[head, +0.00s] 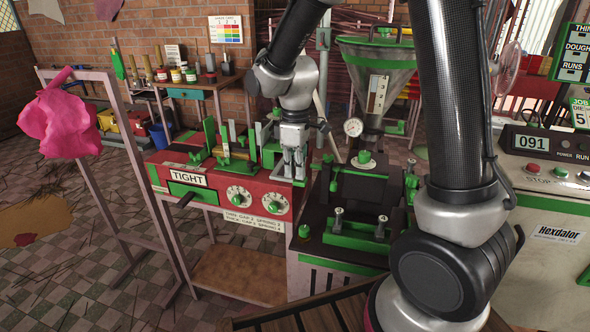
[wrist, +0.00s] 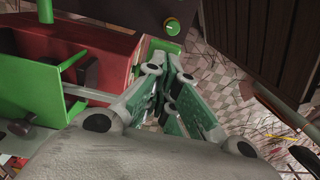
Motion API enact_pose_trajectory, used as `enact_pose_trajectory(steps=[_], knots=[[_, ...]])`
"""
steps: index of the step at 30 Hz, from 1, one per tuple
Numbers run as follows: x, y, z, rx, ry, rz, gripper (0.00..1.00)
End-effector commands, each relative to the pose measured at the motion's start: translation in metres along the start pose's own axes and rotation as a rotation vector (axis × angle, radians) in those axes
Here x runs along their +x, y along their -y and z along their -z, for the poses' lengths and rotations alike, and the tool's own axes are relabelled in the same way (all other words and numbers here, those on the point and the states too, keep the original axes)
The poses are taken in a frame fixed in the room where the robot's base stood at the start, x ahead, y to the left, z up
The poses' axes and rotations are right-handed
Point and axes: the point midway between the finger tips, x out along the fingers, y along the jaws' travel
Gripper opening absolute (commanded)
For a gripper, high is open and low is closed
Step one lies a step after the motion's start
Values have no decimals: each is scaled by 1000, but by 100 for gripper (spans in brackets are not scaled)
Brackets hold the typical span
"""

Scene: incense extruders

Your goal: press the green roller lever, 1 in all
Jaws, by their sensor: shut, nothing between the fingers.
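My gripper (head: 294,172) points down at the right end of the red roller machine (head: 245,183), beside its red edge. In the wrist view my gripper's fingers (wrist: 171,95) are together, with nothing held between them. A green flat part (wrist: 163,45) shows just beyond the fingers, by the red machine body; I cannot tell whether they touch it. Several green upright parts (head: 211,132) stand on top of the machine. I cannot tell which green part is the roller lever.
A dark press with a green bar (head: 355,238) stands close on the right, under a grey hopper (head: 375,70). A cream machine (head: 550,185) reading 091 is farther right. A frame with pink cloth (head: 58,118) stands at left. Tiled floor shows at left.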

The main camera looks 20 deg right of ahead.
Motion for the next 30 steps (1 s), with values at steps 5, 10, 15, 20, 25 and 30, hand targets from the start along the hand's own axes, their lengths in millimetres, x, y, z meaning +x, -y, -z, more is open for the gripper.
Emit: enact_pose_trajectory(steps=[5, 10, 15, 20, 25, 30], knots=[[1, 0, 0, 0, 0, 0, 0], [2, 0, 0, 0, 1, 1, 0], [26, 7, -1, -2, 5, 3, 0], [45, 7, 0, -1, 2, 2, 0], [47, 8, 0, 0, 2, 2, 0], [47, 8, -1, 1, 4, 4, 0]])
